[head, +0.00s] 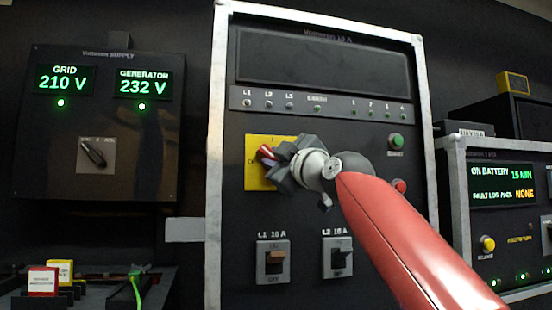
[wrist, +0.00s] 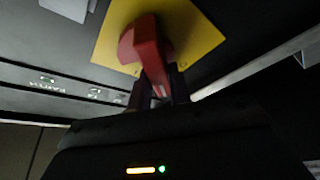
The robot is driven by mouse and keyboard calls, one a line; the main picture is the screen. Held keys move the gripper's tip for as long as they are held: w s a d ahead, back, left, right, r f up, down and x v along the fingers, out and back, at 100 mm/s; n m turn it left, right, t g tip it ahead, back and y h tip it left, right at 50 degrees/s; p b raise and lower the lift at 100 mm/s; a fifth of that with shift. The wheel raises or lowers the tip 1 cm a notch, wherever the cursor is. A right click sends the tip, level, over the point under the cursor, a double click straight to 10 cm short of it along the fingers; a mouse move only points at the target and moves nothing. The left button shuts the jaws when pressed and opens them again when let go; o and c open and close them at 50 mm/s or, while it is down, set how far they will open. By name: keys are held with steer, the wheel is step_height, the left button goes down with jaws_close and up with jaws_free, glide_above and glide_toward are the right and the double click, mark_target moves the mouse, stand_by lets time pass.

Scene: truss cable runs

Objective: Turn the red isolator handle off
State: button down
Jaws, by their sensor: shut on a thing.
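The red isolator handle (head: 266,153) sits on a yellow plate (head: 257,178) at the left of the tall central panel. In the wrist view the red handle (wrist: 148,50) stands out from the yellow plate (wrist: 200,38), and its lower end is between my fingers. My gripper (head: 276,164) is at the plate, shut on the handle; in the wrist view the gripper (wrist: 161,90) shows dark fingers on both sides of it. The head view has much of the handle hidden behind my gripper. The plate's lettering is mostly covered or too small to read.
Below are two breaker switches, left (head: 273,261) and right (head: 337,257). A green button (head: 396,142) and a red button (head: 400,186) lie to the right, the red one beside my arm. A supply box (head: 104,125) with a selector knob (head: 93,153) hangs left.

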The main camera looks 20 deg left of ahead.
steer(key=n+g+p, duration=0.2)
steer(key=n, duration=0.3)
steer(key=shift+a+f+n+g+h+p, duration=0.1)
steer(key=shift+n+g+h+p, duration=0.15)
steer(key=shift+n+p, duration=0.5)
steer(key=shift+f+n+g+h+p, duration=0.2)
steer(key=shift+n+p, duration=0.25)
steer(key=shift+n, duration=0.5)
steer(key=c, duration=1.3)
jaws_free()
steer(key=shift+s, duration=0.1)
steer(key=b+v, duration=0.4)
steer(key=v, duration=0.3)
steer(key=shift+s+d+r, duration=0.15)
steer(key=shift+s+d, duration=0.05)
steer(key=shift+d, duration=0.1)
